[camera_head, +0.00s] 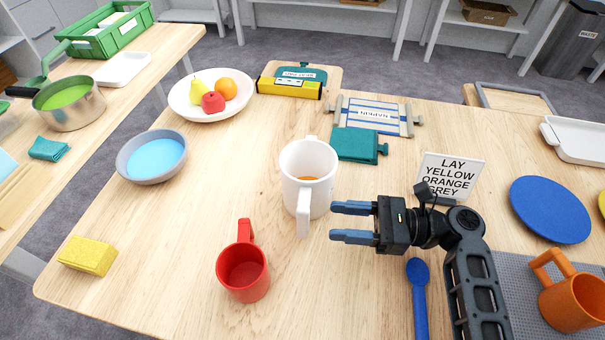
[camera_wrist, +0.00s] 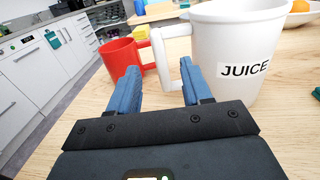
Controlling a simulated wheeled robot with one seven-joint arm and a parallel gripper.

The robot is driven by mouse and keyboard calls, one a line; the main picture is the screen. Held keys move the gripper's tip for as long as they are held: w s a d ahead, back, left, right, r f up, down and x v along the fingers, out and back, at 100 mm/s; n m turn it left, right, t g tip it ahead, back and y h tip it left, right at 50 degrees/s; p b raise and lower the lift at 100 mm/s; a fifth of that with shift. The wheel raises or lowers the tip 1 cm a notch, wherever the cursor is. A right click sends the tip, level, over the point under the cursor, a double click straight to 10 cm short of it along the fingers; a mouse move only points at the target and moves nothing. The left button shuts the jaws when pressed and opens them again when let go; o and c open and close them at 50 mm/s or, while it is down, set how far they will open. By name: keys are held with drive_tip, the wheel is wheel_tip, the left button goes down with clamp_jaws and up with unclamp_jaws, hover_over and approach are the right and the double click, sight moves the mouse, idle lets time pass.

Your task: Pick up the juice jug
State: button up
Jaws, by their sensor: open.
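The juice jug (camera_head: 310,162) is a tall white vessel with some orange-brown content, standing upright on the wooden table (camera_head: 170,250). Its handle faces the front in the head view. In the wrist view the jug (camera_wrist: 232,45) bears a JUICE label, and its white handle (camera_wrist: 172,58) stands just ahead of my fingers. My gripper (camera_head: 352,221) is open and empty, with blue fingertips pointing left, just right of the handle. In the wrist view my gripper (camera_wrist: 160,85) has the handle near its right finger; I cannot tell whether they touch.
A red mug (camera_head: 243,272) stands left of the jug, near my fingers' line. A blue spoon (camera_head: 418,295) lies beside my arm. A sign (camera_head: 450,175), a teal cloth (camera_head: 355,145), a blue-filled bowl (camera_head: 153,157) and a fruit bowl (camera_head: 185,103) surround the jug.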

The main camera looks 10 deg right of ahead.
sight(303, 221)
drive_tip(key=shift+w+a, duration=0.25)
drive_tip(key=shift+a, duration=0.1)
drive_tip(key=shift+x, duration=0.85)
drive_tip(key=shift+f+p+x, duration=0.15)
drive_tip(key=shift+x, duration=0.75)
drive_tip(key=shift+f+p+x, duration=0.1)
drive_tip(key=shift+f+x, duration=0.1)
drive_tip(key=shift+x, duration=0.7)
drive_tip(key=shift+f+p+x, duration=0.15)
drive_tip(key=shift+x, duration=0.7)
drive_tip(key=shift+s, duration=0.15)
drive_tip(key=shift+c, duration=0.4)
clamp_jaws()
